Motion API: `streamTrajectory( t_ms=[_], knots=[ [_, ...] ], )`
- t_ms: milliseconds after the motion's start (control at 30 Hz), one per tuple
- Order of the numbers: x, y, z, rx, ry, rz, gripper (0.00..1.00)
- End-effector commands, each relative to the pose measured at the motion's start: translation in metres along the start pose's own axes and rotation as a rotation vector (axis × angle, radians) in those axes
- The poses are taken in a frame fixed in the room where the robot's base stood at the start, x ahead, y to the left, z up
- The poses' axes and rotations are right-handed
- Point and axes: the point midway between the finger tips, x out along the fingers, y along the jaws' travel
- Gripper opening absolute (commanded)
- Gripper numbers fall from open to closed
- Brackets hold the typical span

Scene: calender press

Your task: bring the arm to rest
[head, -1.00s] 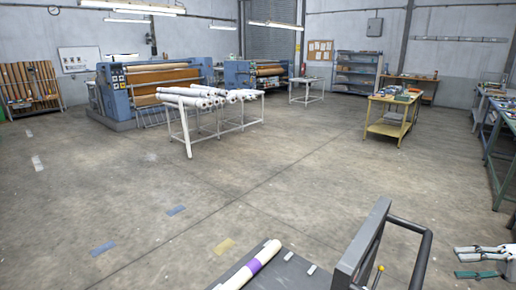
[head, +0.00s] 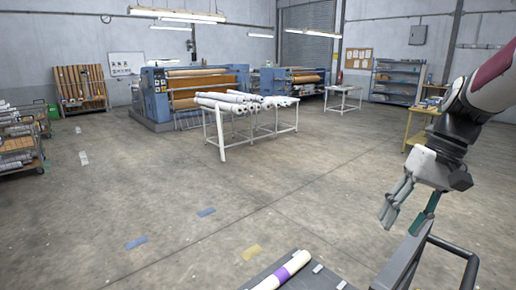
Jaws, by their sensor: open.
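My gripper (head: 405,222) hangs at the right of the head view with its fingers pointing down. The fingers are spread apart, and I see nothing between them. It shows just above the grey cart's handle (head: 455,245); I cannot tell the exact gap. My arm comes in from the right edge, with a dark red and grey link above the gripper.
A white roll with a purple band (head: 285,272) lies on the grey cart top at the bottom. A white table with several rolls (head: 222,150) stands before a blue calender press (head: 158,95). Loaded trolleys (head: 18,165) stand at left.

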Motion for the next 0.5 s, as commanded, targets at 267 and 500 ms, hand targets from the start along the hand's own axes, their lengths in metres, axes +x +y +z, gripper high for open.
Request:
streamTrajectory(
  t_ms=[267, 500],
  knots=[
    [-0.004, -0.061, 0.067, -0.125, 0.172, 0.181, 0.43],
    [0.002, -0.085, 0.122, -0.238, 0.354, 0.251, 0.43]
  ],
)
